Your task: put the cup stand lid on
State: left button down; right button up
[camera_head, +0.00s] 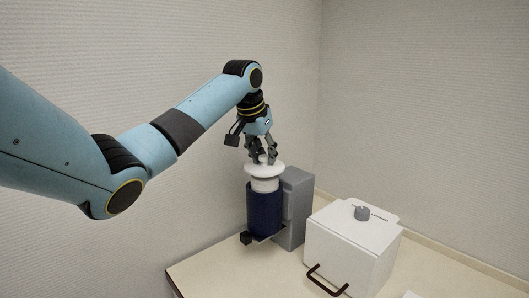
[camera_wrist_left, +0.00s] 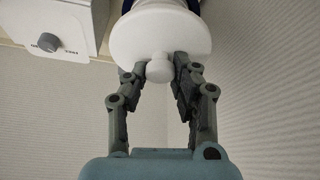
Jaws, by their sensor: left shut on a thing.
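The white lid (camera_head: 264,171) is a round disc with a small knob on top. My left gripper (camera_head: 263,158) comes from above and is shut on the knob. In the left wrist view the fingertips (camera_wrist_left: 159,68) are on either side of the knob, below the pale disc (camera_wrist_left: 160,35). Under the disc is a narrower white section, directly above the dark blue cup stand (camera_head: 264,210), an upright cylinder. The lid is in line with the cylinder. I cannot tell whether it is fully seated or slightly raised. My right gripper is not in view.
A grey upright block (camera_head: 296,207) stands right behind the cylinder. A white box (camera_head: 345,250) with a grey knob and a dark handle stands to the right on the pale counter (camera_head: 205,273). Walls close in behind. The counter's left front is clear.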

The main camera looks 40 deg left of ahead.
pick_arm(q)
jog(key=shift+f, duration=0.25)
jog(key=c, duration=1)
grip_release()
jog(key=v, duration=1.2)
jog(key=shift+w, duration=0.1)
